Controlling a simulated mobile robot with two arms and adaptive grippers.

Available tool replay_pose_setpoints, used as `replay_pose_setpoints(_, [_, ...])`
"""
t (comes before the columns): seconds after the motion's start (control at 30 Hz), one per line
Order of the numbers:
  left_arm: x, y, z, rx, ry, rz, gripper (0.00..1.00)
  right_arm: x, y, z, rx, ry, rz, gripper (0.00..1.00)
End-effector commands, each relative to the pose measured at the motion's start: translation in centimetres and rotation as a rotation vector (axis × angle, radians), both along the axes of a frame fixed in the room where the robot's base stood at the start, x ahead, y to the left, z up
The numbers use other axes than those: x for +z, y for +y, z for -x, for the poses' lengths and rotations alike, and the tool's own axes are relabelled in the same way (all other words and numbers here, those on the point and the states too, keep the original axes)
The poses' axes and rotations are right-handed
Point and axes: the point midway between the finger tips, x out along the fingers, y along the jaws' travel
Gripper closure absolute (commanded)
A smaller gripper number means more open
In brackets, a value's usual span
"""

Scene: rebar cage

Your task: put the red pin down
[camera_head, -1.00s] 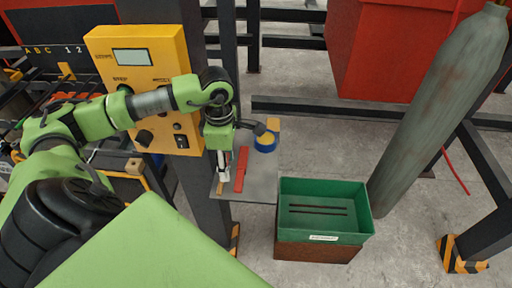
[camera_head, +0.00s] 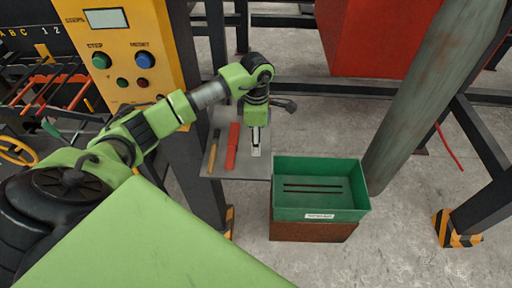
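A long red piece (camera_head: 232,147) lies on a small grey shelf (camera_head: 219,168); I cannot tell whether it is the red pin. My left gripper (camera_head: 256,150) points down over the right part of the shelf, just right of the red piece and apart from it. Its fingers look close together, but they are too small to show whether they hold anything. No other red pin can be made out. My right gripper is out of view.
A thin yellow-brown tool (camera_head: 214,146) lies left of the red piece. A green bin (camera_head: 320,205) with dark rods stands right of the shelf on a brown base. A yellow control box (camera_head: 125,55) and a grey cylinder (camera_head: 425,110) flank the area.

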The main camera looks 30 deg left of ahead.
Motion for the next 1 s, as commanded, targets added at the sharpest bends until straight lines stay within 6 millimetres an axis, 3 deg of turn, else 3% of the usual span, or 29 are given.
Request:
replay_pose_setpoints(0.03, [-1.6,0.0,0.2,0.000,0.006,0.000,0.80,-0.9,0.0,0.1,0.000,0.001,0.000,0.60])
replay_pose_setpoints(0.1, [-2.5,0.0,0.2,0.001,0.004,0.001,0.80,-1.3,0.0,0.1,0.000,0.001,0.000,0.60])
replay_pose_setpoints(0.53, [-3.0,0.1,0.1,0.000,0.001,-0.002,0.80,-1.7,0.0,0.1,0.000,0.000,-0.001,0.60])
replay_pose_setpoints(0.57, [-2.8,0.1,0.2,0.000,0.002,-0.001,0.50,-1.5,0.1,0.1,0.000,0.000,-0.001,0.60])
replay_pose_setpoints(0.6, [-2.8,0.1,0.2,0.000,0.002,-0.001,0.41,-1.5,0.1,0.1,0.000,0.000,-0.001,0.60])
replay_pose_setpoints(1.0, [-2.5,0.1,0.2,0.000,0.003,-0.001,0.41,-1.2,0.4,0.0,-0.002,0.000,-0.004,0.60])
